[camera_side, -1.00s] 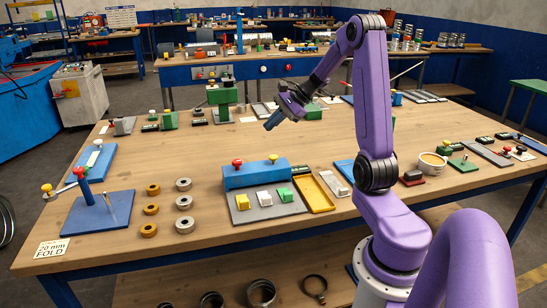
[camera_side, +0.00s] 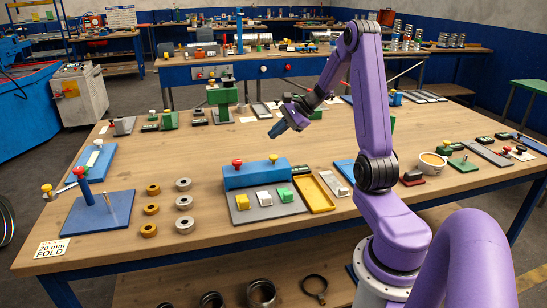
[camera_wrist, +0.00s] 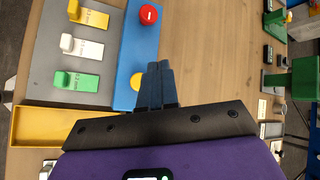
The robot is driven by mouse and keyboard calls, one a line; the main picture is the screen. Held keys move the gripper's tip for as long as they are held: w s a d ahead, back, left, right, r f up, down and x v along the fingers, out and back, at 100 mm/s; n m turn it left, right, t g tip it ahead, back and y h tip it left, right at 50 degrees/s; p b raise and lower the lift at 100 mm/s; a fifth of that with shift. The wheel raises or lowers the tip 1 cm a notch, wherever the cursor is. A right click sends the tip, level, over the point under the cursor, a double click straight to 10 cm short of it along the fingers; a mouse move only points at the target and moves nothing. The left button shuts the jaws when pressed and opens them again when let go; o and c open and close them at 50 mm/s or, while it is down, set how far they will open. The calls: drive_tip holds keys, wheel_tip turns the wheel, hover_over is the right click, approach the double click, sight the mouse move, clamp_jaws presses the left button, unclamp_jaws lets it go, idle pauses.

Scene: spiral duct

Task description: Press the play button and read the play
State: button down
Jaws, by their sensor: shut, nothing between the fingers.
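A blue box (camera_side: 255,176) stands at the back of a grey plate (camera_side: 290,205), with a red button (camera_side: 237,162) at its left end and a yellow button (camera_side: 273,158) at its right. In the wrist view the red button (camera_wrist: 148,14) is plain, with a small pale mark on top; the yellow button (camera_wrist: 138,83) is partly hidden behind my fingers. No button is legibly marked as play. My gripper (camera_side: 274,133) is shut and empty, above the table beyond the box. Its fingertips (camera_wrist: 160,65) overlap the box's edge in the wrist view.
Yellow (camera_side: 242,203), white (camera_side: 264,198) and green (camera_side: 285,195) blocks, with small mm labels, sit on the grey plate. A yellow tray (camera_side: 316,194) is to their right. Rings (camera_side: 184,203) lie left of the plate. A green device (camera_side: 222,95) stands farther back.

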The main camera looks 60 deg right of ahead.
sight(270, 156)
drive_tip(key=shift+f, duration=2.55)
drive_tip(key=shift+f, duration=0.1)
drive_tip(key=shift+f, duration=0.3)
drive_tip(key=shift+f, duration=0.8)
idle(1.1)
drive_tip(key=shift+r, duration=1.25)
drive_tip(key=shift+r, duration=2.5)
